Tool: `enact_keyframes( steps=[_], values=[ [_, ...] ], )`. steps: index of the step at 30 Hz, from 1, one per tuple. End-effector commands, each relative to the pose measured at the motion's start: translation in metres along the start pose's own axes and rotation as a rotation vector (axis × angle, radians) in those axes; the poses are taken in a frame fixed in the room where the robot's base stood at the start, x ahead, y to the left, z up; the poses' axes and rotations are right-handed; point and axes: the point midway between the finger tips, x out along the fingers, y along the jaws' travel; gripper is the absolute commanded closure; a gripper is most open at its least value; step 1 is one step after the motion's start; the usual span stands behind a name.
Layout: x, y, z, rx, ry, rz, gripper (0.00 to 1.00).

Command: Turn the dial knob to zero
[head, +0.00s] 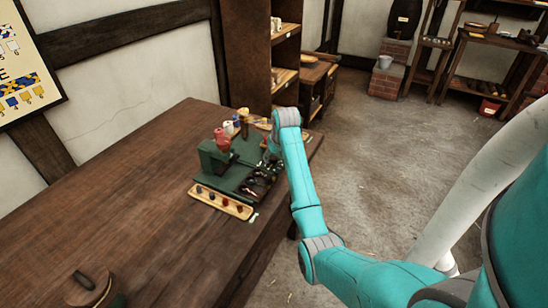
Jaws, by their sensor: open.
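A green apparatus (215,158) stands on a dark wooden table (130,190), near its right edge. No dial face or zero mark can be made out on it at this size. A red rounded piece (222,139) shows at the back of its block; I cannot tell whether it is the dial knob. My arm reaches over the table's right edge and bends down at the wrist beside the apparatus.
A wooden strip (222,204) with several small dark and red pieces lies in front of the apparatus. Small spools (229,127) stand behind it. The table's left and middle are clear. A shelf (262,50) stands behind.

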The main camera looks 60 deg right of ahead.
Motion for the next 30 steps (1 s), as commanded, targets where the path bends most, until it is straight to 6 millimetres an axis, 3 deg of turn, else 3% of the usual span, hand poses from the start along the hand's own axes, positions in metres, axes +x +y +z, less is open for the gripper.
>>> enact_keyframes(
  steps=[12, 19, 30],
  values=[
    [0.0081, -0.0002, 0.0002, 0.0, 0.0, 0.0, 0.43],
    [0.0079, -0.0002, 0.0002, 0.0, 0.0, 0.0, 1.0],
    [0.0079, -0.0007, 0.0002, 0.038, -0.001, 0.017, 1.0]
  ],
)
